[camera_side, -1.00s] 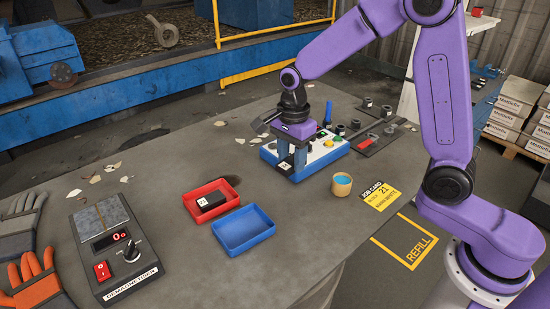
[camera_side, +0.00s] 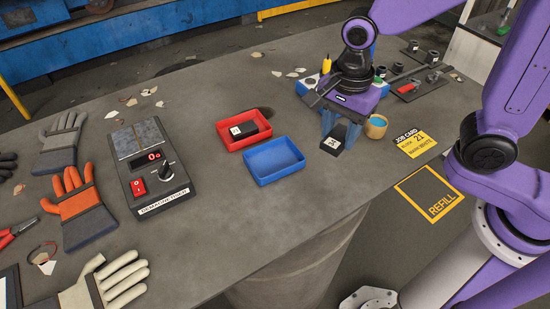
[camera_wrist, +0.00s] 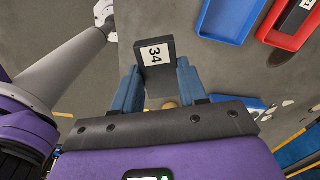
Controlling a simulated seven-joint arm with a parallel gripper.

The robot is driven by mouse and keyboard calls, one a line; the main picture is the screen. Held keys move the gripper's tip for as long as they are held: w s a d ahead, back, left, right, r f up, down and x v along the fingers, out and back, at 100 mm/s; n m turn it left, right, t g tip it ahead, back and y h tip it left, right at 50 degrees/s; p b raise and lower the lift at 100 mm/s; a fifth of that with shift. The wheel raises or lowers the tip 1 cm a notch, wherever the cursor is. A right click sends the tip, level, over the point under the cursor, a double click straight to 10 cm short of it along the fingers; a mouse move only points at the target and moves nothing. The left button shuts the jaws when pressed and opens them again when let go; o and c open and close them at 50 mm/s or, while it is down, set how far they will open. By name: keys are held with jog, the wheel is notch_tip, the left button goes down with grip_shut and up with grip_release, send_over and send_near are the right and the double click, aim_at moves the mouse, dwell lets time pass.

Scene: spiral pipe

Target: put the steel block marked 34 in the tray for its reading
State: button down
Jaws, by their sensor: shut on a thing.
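My gripper (camera_side: 342,122) is shut on a dark steel block (camera_side: 334,141) with a white label. In the wrist view the label on the block (camera_wrist: 155,57) reads 34, and the blue fingers (camera_wrist: 158,88) close on its two sides. The block is to the right of the empty blue tray (camera_side: 275,161) and left of the cup. The red tray (camera_side: 250,146) stands behind and left of the blue one and holds another dark block (camera_side: 250,129) with a white label. The wrist view shows the blue tray (camera_wrist: 228,25) and the red tray (camera_wrist: 268,35) at upper right.
A yellow job card (camera_side: 414,143) lies at right. A demagnetizer (camera_side: 150,165) and gloves (camera_side: 80,207) are at left. The table between them is mostly clear.

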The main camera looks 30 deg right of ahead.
jog(key=w+a+f, duration=0.4)
jog(key=w+a, duration=0.1)
jog(key=w, duration=0.2)
send_over(274, 163)
notch_tip(274, 163, down, 5)
jog(key=shift+s+d+f, duration=0.1)
jog(key=shift+s+f, duration=0.05)
jog(key=shift+f, duration=0.3)
jog(key=shift+w+f, duration=0.2)
jog(key=shift+f, duration=1.35)
jog(key=shift+f, duration=0.1)
jog(key=c, duration=0.9)
grip_release()
